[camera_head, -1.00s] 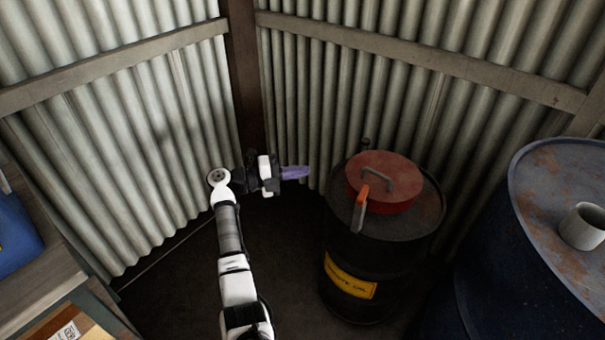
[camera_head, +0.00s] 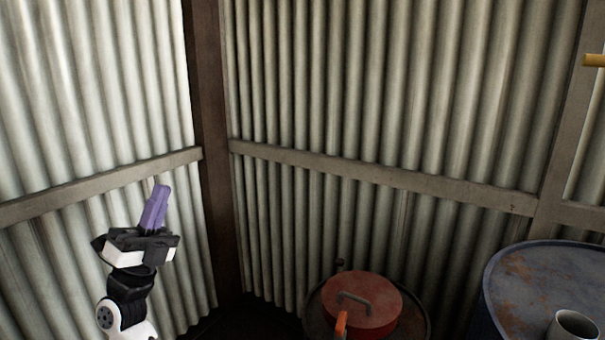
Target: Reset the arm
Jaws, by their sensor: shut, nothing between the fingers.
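My gripper (camera_head: 158,205) is at the lower left of the head view, at the end of my white and black arm. Its purple fingers point upward and lie together, with nothing between them. It is in the air in front of the left corrugated wall, apart from the drum and everything else in view.
A dark drum (camera_head: 419,322) with a red lid (camera_head: 362,305) stands at the bottom centre. An orange-handled tool (camera_head: 341,324) is at its front edge. A blue rusty drum (camera_head: 530,285) bearing a grey cup (camera_head: 572,326) stands at right. A brown corner post (camera_head: 208,100) joins the walls.

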